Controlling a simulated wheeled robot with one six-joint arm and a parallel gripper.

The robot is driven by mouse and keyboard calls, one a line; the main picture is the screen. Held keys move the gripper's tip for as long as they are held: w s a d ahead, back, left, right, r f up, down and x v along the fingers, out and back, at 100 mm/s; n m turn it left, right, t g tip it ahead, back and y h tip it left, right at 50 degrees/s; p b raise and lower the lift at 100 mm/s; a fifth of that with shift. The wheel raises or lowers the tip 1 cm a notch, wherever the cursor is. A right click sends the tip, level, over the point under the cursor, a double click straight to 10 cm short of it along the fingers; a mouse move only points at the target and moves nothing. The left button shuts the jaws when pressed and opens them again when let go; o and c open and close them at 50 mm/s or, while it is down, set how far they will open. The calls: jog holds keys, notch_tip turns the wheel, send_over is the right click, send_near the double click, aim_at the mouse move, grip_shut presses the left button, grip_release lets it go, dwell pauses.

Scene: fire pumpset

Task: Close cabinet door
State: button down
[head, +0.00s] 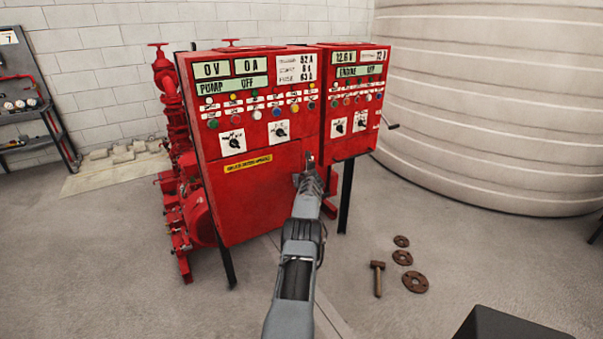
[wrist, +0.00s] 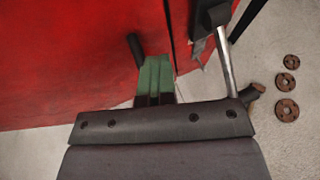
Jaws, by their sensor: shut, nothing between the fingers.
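Two red control cabinets stand side by side on dark legs. The left cabinet (head: 250,185) is the larger, with displays, lamps and knobs above a plain red lower front. The right cabinet (head: 347,130) has a similar panel and a crank-like lever (head: 390,124) on its right side. My gripper (head: 308,160) is in front of the lower right part of the left cabinet. In the wrist view its green fingers (wrist: 155,75) are together, with nothing between them, close to the red front (wrist: 70,60). A short dark handle (wrist: 135,48) shows just left of the fingers. I cannot tell whether a door stands ajar.
A hammer (head: 377,278) and three rusty flanges, one of them nearest me (head: 415,282), lie on the floor at the right. Red pump piping (head: 170,90) stands behind the left cabinet. A large pale tank (head: 490,100) fills the right background. The front left floor is clear.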

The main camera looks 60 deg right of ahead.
jog(key=shift+w+d+p, duration=0.2)
jog(key=shift+p, duration=0.2)
jog(key=shift+w, duration=0.1)
dwell(0.3)
